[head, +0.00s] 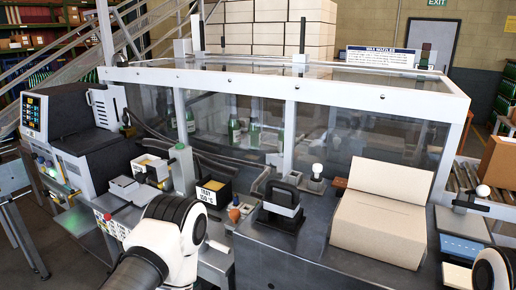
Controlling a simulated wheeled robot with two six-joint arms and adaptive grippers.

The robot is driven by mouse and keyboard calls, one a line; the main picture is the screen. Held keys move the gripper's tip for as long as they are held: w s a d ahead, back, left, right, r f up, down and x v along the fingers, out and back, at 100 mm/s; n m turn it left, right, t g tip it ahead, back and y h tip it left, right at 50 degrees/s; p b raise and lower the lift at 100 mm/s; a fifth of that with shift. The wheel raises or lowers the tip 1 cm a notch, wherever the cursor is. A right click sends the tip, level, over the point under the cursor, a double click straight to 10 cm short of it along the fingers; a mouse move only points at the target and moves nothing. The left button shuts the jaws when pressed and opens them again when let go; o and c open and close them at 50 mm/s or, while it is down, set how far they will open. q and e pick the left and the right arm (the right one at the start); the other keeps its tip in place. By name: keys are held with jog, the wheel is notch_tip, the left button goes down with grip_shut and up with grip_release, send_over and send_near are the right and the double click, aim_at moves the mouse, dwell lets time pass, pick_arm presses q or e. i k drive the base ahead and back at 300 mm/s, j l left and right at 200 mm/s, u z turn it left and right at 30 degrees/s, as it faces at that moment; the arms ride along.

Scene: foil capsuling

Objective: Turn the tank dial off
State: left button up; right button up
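A black and grey machine (90,135), which looks like the tank unit, stands at the far left with its lid closed. A lit display panel (34,116) is on its upper left face. Small lit controls (45,164) sit lower on its front. I cannot make out which of these is the tank dial or how it is set. My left arm rises at the bottom centre-left, in front of the bench, and its gripper does not show. Only a white part of my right arm shows at the lower right edge. Neither gripper can be seen.
A glazed enclosure (280,82) with green bottles (234,133) inside spans the back. A control box (112,226) with a red button, a black box with a temperature sign (207,194), a black-handled block (281,203) and an open carton (380,222) are nearer.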

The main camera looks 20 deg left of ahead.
aim_at(34, 156)
jog(key=i+j, duration=0.1)
jog(key=j, duration=0.55)
jog(key=i+j, duration=0.1)
jog(key=j, duration=0.55)
jog(key=i+j, duration=0.1)
jog(key=j, duration=0.5)
jog(key=i+j+u, duration=0.1)
jog(key=j, duration=0.55)
jog(key=i+j, duration=0.15)
jog(key=j, duration=0.5)
jog(key=i+j, duration=0.1)
jog(key=j, duration=0.5)
jog(key=i+j, duration=0.1)
jog(key=j, duration=0.55)
jog(key=i+j, duration=0.15)
jog(key=j, duration=0.45)
jog(key=j+u, duration=0.05)
